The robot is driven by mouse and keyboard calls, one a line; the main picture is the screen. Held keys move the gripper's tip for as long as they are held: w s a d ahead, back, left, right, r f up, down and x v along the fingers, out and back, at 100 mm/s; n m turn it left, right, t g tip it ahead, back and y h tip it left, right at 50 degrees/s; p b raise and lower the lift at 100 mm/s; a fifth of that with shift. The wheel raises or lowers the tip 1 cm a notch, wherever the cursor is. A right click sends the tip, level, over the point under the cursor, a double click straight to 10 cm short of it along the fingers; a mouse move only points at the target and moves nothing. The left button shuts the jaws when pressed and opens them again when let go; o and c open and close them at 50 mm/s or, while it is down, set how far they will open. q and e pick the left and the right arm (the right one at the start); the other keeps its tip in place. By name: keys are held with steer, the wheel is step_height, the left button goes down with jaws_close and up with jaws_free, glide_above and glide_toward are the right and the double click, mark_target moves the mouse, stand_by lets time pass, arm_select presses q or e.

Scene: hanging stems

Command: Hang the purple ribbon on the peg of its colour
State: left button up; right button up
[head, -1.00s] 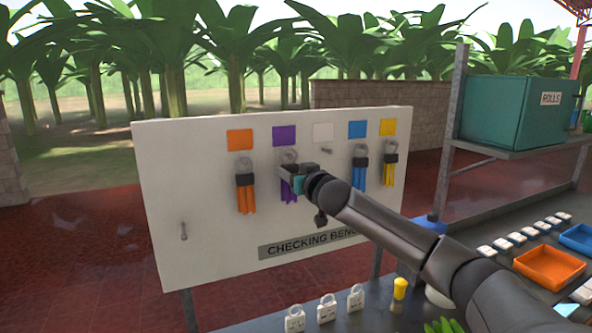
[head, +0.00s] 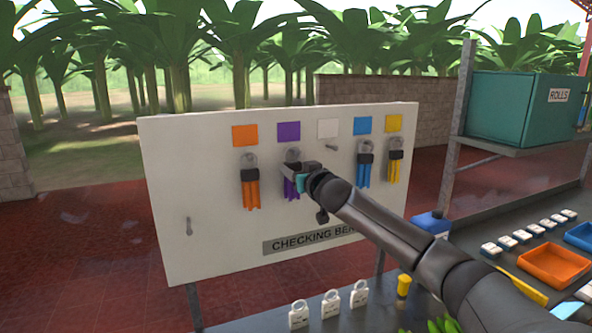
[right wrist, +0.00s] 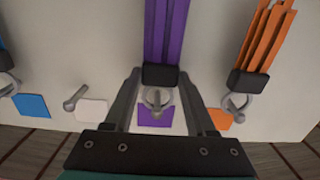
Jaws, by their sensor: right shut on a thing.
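The purple ribbon (head: 289,188) hangs against the white board below the purple square (head: 288,131). It has a black band and a grey ring at its top. In the right wrist view the ribbon (right wrist: 166,30) appears inverted, and its ring (right wrist: 157,98) lies by the purple square (right wrist: 156,116). A peg end seems to show within the ring; whether the ring is fully around it I cannot tell. My right gripper (head: 294,170) is shut on the ribbon at its black band (right wrist: 160,75), one finger on each side. My left gripper is not in view.
Orange (head: 251,190), blue (head: 364,168) and yellow (head: 394,165) ribbons hang on the same board. The peg (head: 331,147) under the white square is bare, as is a lower left peg (head: 189,226). White tags and an orange tray (head: 554,266) are on the bench.

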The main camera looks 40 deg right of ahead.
steer(key=o, duration=1.4)
steer(key=shift+s, duration=0.1)
steer(key=shift+s+a+f+b, duration=0.1)
steer(key=shift+s+a+b, duration=0.15)
steer(key=shift+s, duration=0.3)
steer(key=b+v, duration=0.4)
steer(key=v, duration=1)
steer(key=shift+r, duration=0.2)
steer(key=shift+f, duration=0.1)
